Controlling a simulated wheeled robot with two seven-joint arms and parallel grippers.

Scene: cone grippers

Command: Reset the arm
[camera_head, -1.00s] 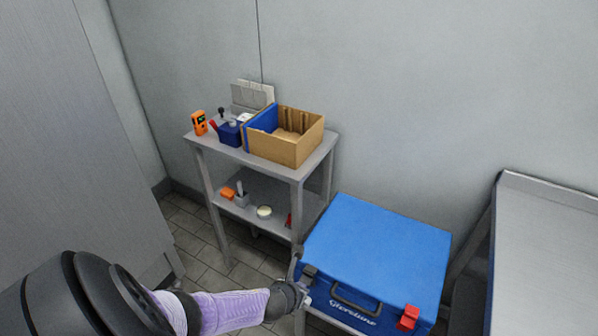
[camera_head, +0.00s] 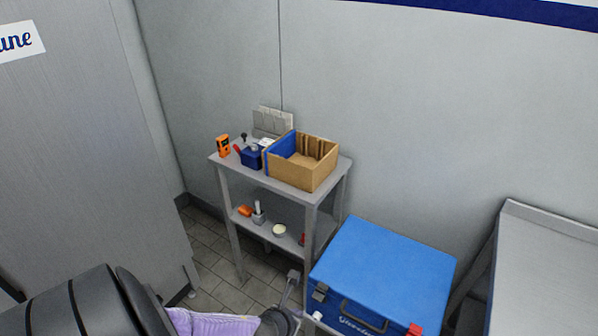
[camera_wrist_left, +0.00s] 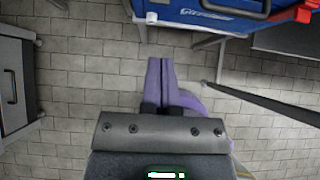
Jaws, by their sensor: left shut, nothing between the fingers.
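My left arm comes in from the bottom left of the head view, with a pale purple section. Its dark end, with the left gripper (camera_head: 288,318), is low near the front left corner of the blue case, partly cut off by the bottom edge. In the left wrist view the gripper's two purple fingers (camera_wrist_left: 160,72) lie together, shut and empty, over the tiled floor. My right gripper is not in view.
The blue case (camera_head: 385,268) stands on a low stand at the lower right. Behind it to the left, a grey shelf (camera_head: 228,172) holds a cardboard box (camera_head: 305,178), an orange device (camera_head: 223,146) and small items. A metal table (camera_head: 550,250) is at the right.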

